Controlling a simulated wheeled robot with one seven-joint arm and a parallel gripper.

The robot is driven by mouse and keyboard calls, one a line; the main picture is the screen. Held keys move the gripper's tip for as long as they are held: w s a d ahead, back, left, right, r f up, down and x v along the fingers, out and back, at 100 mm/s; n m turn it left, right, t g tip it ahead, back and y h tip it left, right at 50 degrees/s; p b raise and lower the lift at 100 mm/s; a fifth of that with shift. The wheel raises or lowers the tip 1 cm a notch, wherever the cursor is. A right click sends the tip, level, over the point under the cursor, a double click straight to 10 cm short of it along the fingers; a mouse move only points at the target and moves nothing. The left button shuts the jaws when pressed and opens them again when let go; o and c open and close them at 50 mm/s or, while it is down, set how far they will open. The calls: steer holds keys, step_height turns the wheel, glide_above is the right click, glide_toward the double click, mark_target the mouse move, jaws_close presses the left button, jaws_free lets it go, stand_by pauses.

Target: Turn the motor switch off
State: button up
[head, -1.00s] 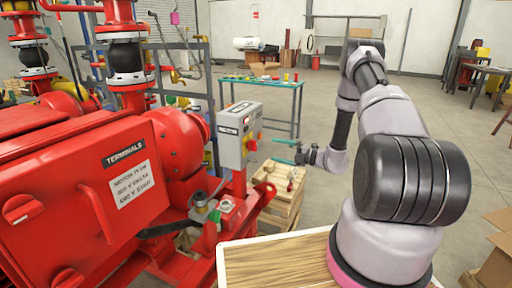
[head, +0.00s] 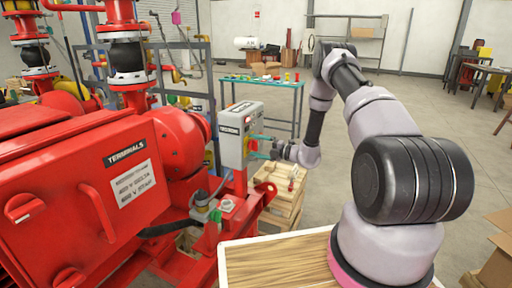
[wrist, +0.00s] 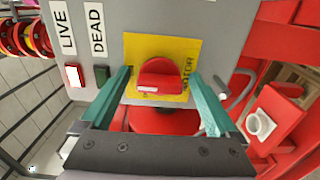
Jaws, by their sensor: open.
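The motor switch is a red rotary knob (wrist: 161,78) on a yellow plate (wrist: 185,50) on the face of a grey switch box. In the head view the box (head: 236,128) stands on a red post beside the pump skid, and my gripper hides most of the knob there. My gripper (head: 262,147) is at the front of the box. In the wrist view my gripper (wrist: 163,92) is open, with one teal finger on each side of the red knob. I cannot tell whether either finger touches it.
Labels LIVE (wrist: 64,25) and DEAD (wrist: 96,30) sit above a white-and-red indicator (wrist: 73,75) and a dark green one (wrist: 102,74). A red terminal box (head: 90,190) fills the left. A wooden crate (head: 285,190) stands below my gripper. Open floor lies to the right.

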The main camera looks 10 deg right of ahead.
steer(key=c, duration=1.4)
steer(key=shift+n, duration=0.3)
steer(key=n, duration=1.7)
steer(key=shift+n, duration=0.3)
